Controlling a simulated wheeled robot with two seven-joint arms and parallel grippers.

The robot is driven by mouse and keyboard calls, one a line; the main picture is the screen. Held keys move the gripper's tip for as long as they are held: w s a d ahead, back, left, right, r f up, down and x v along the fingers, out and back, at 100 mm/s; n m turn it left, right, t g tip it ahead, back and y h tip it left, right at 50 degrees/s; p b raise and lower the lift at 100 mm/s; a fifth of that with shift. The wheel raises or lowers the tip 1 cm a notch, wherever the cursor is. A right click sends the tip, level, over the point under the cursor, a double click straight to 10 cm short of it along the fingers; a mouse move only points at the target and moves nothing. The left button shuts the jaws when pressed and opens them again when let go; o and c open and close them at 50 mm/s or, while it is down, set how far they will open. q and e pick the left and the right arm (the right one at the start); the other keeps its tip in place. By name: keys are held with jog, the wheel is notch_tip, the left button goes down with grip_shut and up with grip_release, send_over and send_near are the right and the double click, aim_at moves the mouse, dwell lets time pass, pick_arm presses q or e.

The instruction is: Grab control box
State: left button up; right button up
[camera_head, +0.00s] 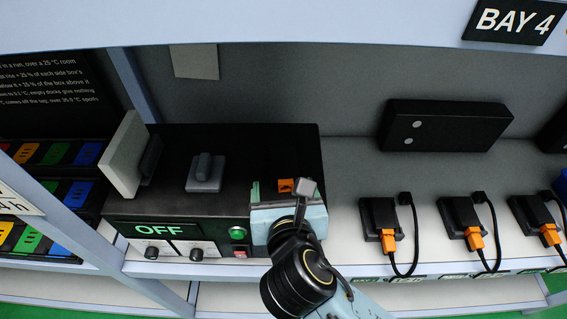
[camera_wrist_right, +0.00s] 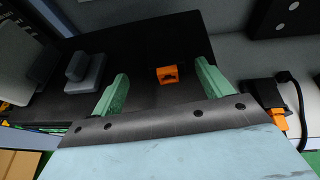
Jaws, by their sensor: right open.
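A large black box with an OFF display (camera_head: 158,230), which I take to be the control box (camera_head: 240,150), sits on the shelf at centre left. It has a grey block (camera_head: 205,172) on top, and knobs and a green button on its front. My right gripper (camera_head: 285,188) is over the box's right part and hides some of it. In the right wrist view its two green fingers (camera_wrist_right: 162,72) are apart over the box top (camera_wrist_right: 135,50), with an orange socket (camera_wrist_right: 167,74) between them. Whether the fingers touch the box is unclear. My left gripper is not in view.
A pale upright plate (camera_head: 122,155) stands at the box's left end. To the right are several small black units with orange plugs (camera_head: 388,240) and looping cables. A black bar-shaped box (camera_head: 450,127) lies behind them. A shelf post (camera_head: 60,215) crosses the left side.

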aim_at(284, 171)
jog(key=x, duration=0.3)
jog(key=shift+w+f, duration=0.2)
jog(key=shift+w, duration=0.15)
jog(key=w+f+b, duration=0.1)
jog(key=b, duration=0.2)
jog(key=w+f+b, duration=0.1)
jog(key=w+b, duration=0.1)
jog(key=b, duration=0.1)
jog(key=shift+w+d, duration=0.1)
jog(key=shift+d, duration=0.1)
jog(key=shift+w+a+f+b, duration=0.1)
jog(key=shift+w+b, duration=0.6)
jog(key=c, duration=1.1)
